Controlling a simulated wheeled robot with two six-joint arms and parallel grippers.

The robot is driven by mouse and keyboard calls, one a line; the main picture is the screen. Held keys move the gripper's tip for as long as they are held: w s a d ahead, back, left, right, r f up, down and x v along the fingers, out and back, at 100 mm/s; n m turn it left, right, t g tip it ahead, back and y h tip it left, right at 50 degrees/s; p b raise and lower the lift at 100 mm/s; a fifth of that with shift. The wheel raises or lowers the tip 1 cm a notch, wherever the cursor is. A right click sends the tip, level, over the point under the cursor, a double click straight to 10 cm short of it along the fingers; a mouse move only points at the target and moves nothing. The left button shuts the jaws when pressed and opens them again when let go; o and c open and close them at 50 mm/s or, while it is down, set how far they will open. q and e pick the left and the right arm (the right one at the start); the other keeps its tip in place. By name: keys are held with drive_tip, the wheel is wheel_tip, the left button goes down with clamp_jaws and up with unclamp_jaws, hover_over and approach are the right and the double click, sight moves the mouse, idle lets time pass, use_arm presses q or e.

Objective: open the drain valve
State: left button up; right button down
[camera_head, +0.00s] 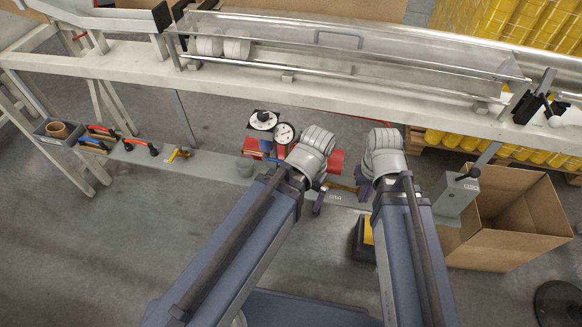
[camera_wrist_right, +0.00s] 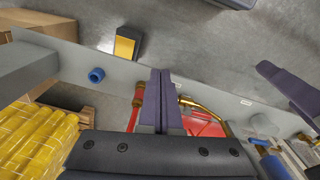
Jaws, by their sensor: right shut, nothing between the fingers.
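My right gripper (camera_head: 364,188) points down at the grey rail, mostly hidden behind its own wrist in the head view. In the right wrist view its two dark fingers (camera_wrist_right: 162,76) are together, with nothing between them. A brass pipe and fitting (camera_wrist_right: 202,107) lies just right of the fingers, in front of red equipment; the fingers hide part of it. It shows in the head view as a brass piece (camera_head: 342,187) between my two wrists. I cannot tell which part is the drain valve handle. My left gripper (camera_head: 319,199) is beside it on the left, its jaws unclear.
Red equipment (camera_head: 335,160) with a round gauge (camera_head: 284,133) stands behind my wrists. A clear-covered trough (camera_head: 350,50) runs across the back. A grey lever box (camera_head: 457,192) and an open cardboard box (camera_head: 510,215) are at right. A blue fitting (camera_wrist_right: 96,75) sits on the rail.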

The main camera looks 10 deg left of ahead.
sight(273, 159)
drive_tip(key=w+a+f+n+y+b, duration=0.15)
drive_tip(key=w+f+y+b, duration=0.3)
drive_tip(key=f+b, duration=0.6)
use_arm(q)
wheel_tip(273, 159, down, 13)
drive_tip(key=shift+d+r, duration=0.15)
drive_tip(key=shift+d, duration=0.05)
use_arm(e)
drive_tip(key=w+a+r+n+y, duration=0.3)
drive_tip(key=a+r+n+y, duration=0.2)
drive_tip(key=a+r+n, duration=0.1)
drive_tip(key=w+a+r+n+y, duration=0.3)
drive_tip(key=a+r+n+y, duration=0.3)
drive_tip(key=a+r+n, duration=0.1)
drive_tip(key=shift+r+n, duration=0.35)
drive_tip(key=shift+r, duration=0.4)
drive_tip(key=shift+w+a+f, duration=0.1)
drive_tip(key=shift+a, duration=0.05)
